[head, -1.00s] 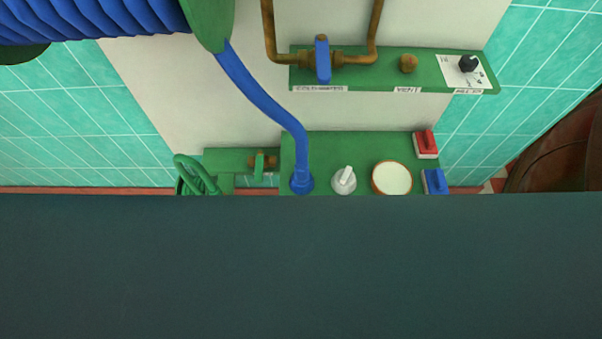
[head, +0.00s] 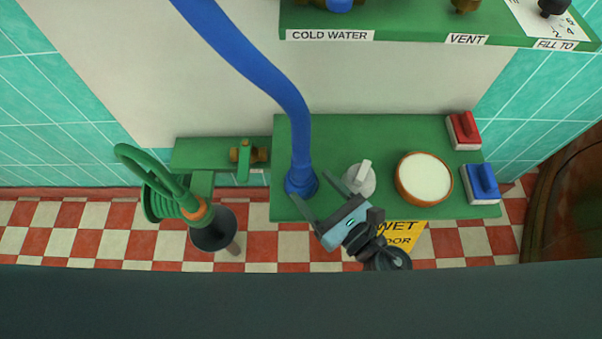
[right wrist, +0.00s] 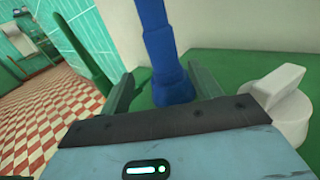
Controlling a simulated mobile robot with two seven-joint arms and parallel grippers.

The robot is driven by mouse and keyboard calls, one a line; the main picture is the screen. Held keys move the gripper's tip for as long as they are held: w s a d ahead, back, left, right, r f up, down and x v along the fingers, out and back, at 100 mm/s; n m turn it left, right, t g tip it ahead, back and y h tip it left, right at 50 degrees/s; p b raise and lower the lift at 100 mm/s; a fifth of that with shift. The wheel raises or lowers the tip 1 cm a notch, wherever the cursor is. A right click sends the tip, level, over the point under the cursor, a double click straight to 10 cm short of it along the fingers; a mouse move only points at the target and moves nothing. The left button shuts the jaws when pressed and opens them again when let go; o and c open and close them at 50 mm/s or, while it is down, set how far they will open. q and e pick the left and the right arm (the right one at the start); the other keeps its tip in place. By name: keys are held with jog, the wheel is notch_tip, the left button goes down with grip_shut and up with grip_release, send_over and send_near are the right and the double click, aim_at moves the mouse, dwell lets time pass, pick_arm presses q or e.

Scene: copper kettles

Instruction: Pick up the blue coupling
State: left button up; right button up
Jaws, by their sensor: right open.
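The blue coupling (head: 299,183) stands upright on the green shelf (head: 390,135), at the lower end of a blue hose (head: 262,78). In the right wrist view the coupling (right wrist: 172,84) shows between my two fingers, and part of its base is hidden by the gripper. My right gripper (head: 309,185) is open, with its fingertips close to the coupling, one toward each side. I cannot tell whether they touch it. My left gripper is not in view.
A white knob (head: 359,180) stands just right of the coupling, close to my right gripper. A round white-topped bowl (head: 424,178), a red switch (head: 464,130) and a blue switch (head: 481,184) are further right. A green coiled hose (head: 160,190) hangs at left.

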aim_at(305, 178)
jog(key=shift+w+a+n, duration=0.1)
jog(key=shift+n, duration=0.2)
jog(key=shift+w+a+r, duration=0.1)
jog(key=shift+x, duration=1.1)
jog(key=shift+w+a, duration=0.1)
jog(key=shift+w, duration=0.1)
jog(key=w, duration=0.1)
jog(key=w+a, duration=0.1)
jog(key=w+a+f, duration=0.1)
jog(key=shift+w, duration=0.35)
jog(key=shift+w+a, duration=0.25)
